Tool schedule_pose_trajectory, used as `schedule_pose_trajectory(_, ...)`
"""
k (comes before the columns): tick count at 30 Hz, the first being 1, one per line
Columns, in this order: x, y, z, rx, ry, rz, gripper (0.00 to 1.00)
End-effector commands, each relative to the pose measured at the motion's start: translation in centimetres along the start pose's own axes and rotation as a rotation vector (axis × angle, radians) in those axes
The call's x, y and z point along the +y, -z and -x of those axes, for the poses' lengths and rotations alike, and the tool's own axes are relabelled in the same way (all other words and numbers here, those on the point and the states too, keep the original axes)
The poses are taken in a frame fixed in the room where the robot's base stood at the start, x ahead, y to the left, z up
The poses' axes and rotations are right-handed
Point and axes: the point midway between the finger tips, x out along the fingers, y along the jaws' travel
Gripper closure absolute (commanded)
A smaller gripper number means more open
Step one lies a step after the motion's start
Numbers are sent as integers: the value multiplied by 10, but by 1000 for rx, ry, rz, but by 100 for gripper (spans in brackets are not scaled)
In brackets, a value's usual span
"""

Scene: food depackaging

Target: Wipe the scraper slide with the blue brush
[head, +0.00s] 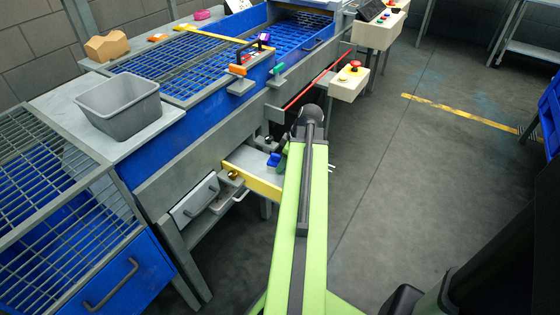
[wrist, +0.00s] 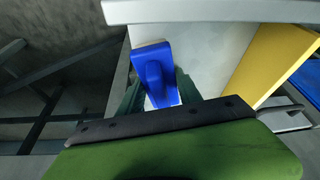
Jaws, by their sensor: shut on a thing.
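My gripper (wrist: 160,92) is shut on the blue brush (wrist: 153,68), whose handle stands between the two dark green fingers in the wrist view. The brush (head: 273,159) also shows in the head view as a small blue shape beside the end of my arm. A pale grey panel with a yellow side, which looks like the scraper slide (wrist: 208,45), lies behind the brush. In the head view the slide (head: 243,158) is under the blue machine, left of my gripper (head: 281,150). Whether the bristles touch the slide cannot be told.
The blue machine frame (head: 165,150) with grating stands above and left of the slide. A grey bin (head: 118,105) sits on its top. A grey rail (wrist: 210,11) crosses the wrist view above the brush. A red-button box (head: 348,82) juts out beyond my arm. Floor at right is clear.

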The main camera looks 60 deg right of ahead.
Motion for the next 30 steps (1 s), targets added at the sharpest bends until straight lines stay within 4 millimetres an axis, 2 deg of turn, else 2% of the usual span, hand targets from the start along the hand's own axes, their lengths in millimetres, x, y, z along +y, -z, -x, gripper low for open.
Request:
schedule_pose_trajectory(6,-5,-22,9,-5,-1,-2,97)
schedule_pose_trajectory(10,-6,-28,12,-4,0,0,97)
schedule_pose_trajectory(19,-6,-25,16,-2,0,0,97)
schedule_pose_trajectory(30,-6,-9,57,-1,0,0,97)
